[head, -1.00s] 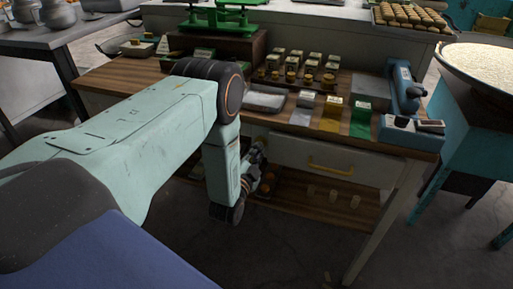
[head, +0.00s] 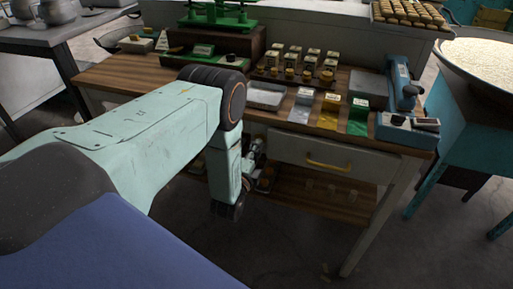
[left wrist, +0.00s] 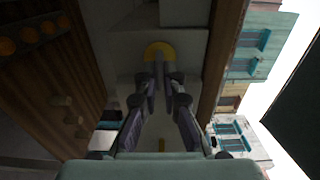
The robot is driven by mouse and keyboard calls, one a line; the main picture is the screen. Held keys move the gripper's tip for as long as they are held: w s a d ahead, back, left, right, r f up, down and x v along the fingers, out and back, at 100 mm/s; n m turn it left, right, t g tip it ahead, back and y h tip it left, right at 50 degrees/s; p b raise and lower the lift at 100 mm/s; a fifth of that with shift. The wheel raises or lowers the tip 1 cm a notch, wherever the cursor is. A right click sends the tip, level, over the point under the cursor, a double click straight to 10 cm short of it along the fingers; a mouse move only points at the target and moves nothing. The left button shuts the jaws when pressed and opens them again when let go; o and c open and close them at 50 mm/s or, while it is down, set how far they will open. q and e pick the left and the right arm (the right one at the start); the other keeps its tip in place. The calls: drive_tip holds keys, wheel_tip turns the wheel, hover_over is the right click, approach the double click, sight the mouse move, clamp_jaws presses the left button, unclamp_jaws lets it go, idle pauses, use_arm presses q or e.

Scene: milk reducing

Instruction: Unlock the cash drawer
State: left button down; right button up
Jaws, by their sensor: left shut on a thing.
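The cash drawer (head: 300,151) is pale, with a yellow handle (head: 327,165), and sits shut under the right part of the wooden counter. My left gripper (head: 257,156) is at the drawer's left end, below the counter edge, partly hidden by my forearm. In the left wrist view its fingers (left wrist: 163,82) are closed on a small grey piece, apparently a key (left wrist: 159,70). My right gripper is not in view.
The counter (head: 130,74) carries a green scale (head: 218,14), a grey tray (head: 266,97), small boxes and a blue device (head: 407,129). A lower shelf (head: 325,197) holds small cups. A teal stand (head: 460,135) is at the right. The floor in front is clear.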

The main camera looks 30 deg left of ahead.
use_arm(q)
drive_tip(key=shift+a, duration=0.1)
idle(0.4)
drive_tip(key=c, duration=1.5)
unclamp_jaws()
drive_tip(key=v, duration=1.2)
